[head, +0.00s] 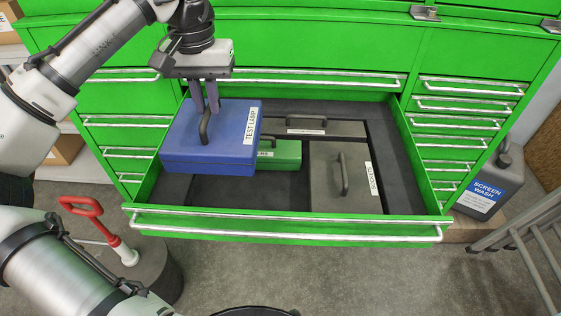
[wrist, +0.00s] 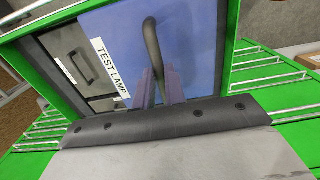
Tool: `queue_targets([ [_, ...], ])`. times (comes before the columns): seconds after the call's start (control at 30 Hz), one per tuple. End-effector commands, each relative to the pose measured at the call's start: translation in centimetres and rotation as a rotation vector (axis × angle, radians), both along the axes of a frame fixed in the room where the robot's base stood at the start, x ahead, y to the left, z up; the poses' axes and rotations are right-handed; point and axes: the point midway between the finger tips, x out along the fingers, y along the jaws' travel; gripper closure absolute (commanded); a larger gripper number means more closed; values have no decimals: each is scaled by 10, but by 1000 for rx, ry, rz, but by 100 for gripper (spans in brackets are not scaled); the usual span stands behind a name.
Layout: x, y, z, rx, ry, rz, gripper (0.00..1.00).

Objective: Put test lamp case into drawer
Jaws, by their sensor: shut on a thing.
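The blue test lamp case (head: 211,148), labelled TEST LAMP, hangs over the left part of the open green drawer (head: 290,228). My gripper (head: 206,112) is shut on the case's dark handle. In the wrist view the gripper fingers (wrist: 159,88) reach the handle, and the blue lid (wrist: 195,40) fills much of the picture. The case hides the drawer's left side, and its height above the drawer floor is hard to tell.
Inside the drawer are a green case (head: 285,153), a grey case (head: 322,182) on the right and another grey case (head: 300,124) at the back. Dark floor (head: 250,190) shows at the front left. A screen wash canister (head: 487,188) stands right of the cabinet.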

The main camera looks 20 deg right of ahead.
Motion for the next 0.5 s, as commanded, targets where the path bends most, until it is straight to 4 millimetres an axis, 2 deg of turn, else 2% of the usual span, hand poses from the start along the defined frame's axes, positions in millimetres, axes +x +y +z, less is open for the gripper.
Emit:
queue_targets([
  [0.07,0,0,-3,1,0,0,100],
  [0.17,0,1,-17,1,1,1,100],
  [0.5,-1,1,-103,2,3,1,100],
])
